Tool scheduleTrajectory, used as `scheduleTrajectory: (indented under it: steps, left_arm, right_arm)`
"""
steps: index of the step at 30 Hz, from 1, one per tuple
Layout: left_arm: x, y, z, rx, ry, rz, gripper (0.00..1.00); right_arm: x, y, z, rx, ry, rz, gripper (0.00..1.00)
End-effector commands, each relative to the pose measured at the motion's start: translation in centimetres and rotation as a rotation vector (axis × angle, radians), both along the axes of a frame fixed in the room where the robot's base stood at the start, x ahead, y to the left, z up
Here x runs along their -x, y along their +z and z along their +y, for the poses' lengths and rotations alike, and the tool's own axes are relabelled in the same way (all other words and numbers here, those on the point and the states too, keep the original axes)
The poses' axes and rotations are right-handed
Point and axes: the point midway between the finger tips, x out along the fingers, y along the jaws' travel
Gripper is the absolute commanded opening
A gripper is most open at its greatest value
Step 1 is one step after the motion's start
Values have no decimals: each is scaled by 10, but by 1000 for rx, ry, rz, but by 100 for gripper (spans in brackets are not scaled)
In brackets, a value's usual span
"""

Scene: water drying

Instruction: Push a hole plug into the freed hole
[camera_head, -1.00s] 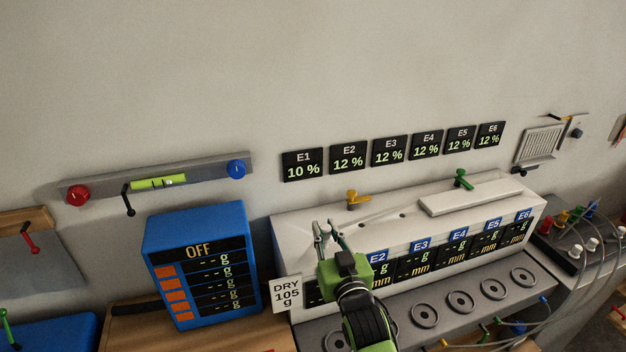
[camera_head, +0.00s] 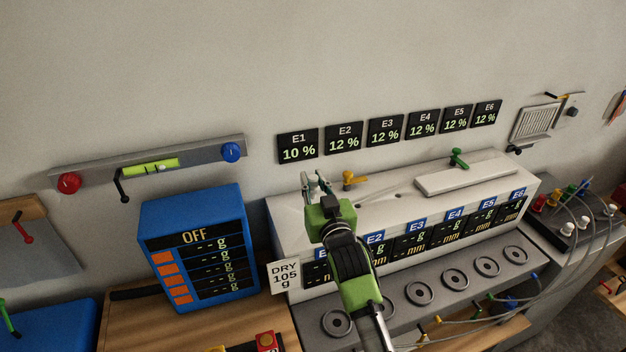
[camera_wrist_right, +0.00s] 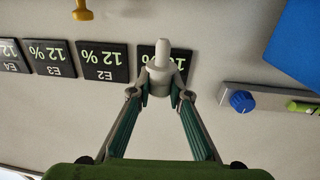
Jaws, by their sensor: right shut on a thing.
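My right gripper (camera_head: 315,183) is over the left end of the white unit (camera_head: 292,212), near the yellow handle (camera_head: 352,179). It is shut on a pale grey hole plug (camera_wrist_right: 161,68), which shows between the fingertips in the right wrist view with its narrow end pointing away from the palm. In the head view the plug is hard to make out against the fingers. Small dark holes show in the unit's top, one of them right of the gripper (camera_head: 397,193). Any hole under the gripper is hidden. My left gripper is not in view.
A green handle (camera_head: 458,158) and a flat white lid (camera_head: 466,175) are at the right of the unit's top. A blue display box (camera_head: 195,250) stands left. Displays (camera_head: 345,139) hang on the wall behind. A "DRY 105 g" sign (camera_head: 284,276) stands at the unit's left front.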

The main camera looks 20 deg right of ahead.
Motion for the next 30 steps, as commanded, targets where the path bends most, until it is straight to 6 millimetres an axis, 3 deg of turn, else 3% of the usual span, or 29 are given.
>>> scheduleTrajectory:
  steps: [15, 30]
  left_arm:
    - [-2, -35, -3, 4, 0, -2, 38]
    - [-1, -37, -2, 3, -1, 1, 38]
  right_arm:
    - [0, -51, 0, 0, -1, 2, 4]
    - [0, -54, 0, 0, 0, 1, 4]
